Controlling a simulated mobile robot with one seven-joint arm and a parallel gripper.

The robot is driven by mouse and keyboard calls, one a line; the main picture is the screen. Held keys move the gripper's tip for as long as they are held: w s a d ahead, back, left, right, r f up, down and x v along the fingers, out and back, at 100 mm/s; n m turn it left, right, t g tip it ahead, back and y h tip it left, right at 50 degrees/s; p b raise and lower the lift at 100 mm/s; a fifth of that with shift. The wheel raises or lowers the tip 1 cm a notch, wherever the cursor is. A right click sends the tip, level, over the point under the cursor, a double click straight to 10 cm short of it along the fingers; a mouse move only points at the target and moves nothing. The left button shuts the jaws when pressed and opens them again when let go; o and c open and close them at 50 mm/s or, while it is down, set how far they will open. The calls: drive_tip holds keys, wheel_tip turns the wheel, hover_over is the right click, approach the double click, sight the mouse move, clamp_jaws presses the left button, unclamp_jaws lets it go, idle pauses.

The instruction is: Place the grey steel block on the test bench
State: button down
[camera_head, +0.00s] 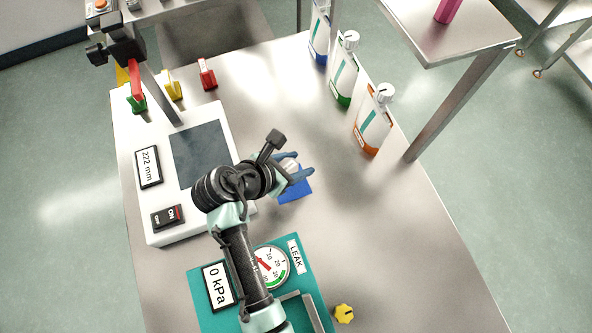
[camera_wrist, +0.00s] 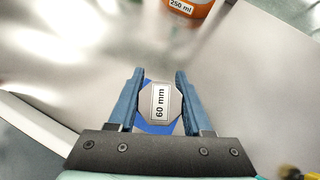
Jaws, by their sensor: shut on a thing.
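My gripper (camera_wrist: 160,76) is shut on the grey steel block (camera_wrist: 160,103), an eight-sided piece labelled "60 mm", with one blue finger on each side. In the head view, the block (camera_head: 289,165) shows partly between the fingers of my gripper (camera_head: 303,172), just right of the white device. A blue patch (camera_head: 293,192) lies under or just behind the block; it also shows in the wrist view (camera_wrist: 156,128). I cannot tell whether the block touches it. The steel-topped bench (camera_head: 395,250) spreads around and below.
The white device (camera_head: 160,195) reading "222 mm" stands left, with red, yellow and green pieces (camera_head: 172,86) behind it. A teal leak panel (camera_head: 205,285) with a gauge lies in front, beside a yellow knob (camera_head: 344,313). Bottles (camera_head: 373,120) line the back right. The right front is clear.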

drive_tip(key=shift+w+f+b, duration=0.1)
drive_tip(key=shift+f+b, duration=0.2)
drive_tip(key=shift+f, duration=1.65)
drive_tip(key=shift+c, duration=1.6)
unclamp_jaws()
drive_tip(key=shift+f, duration=0.1)
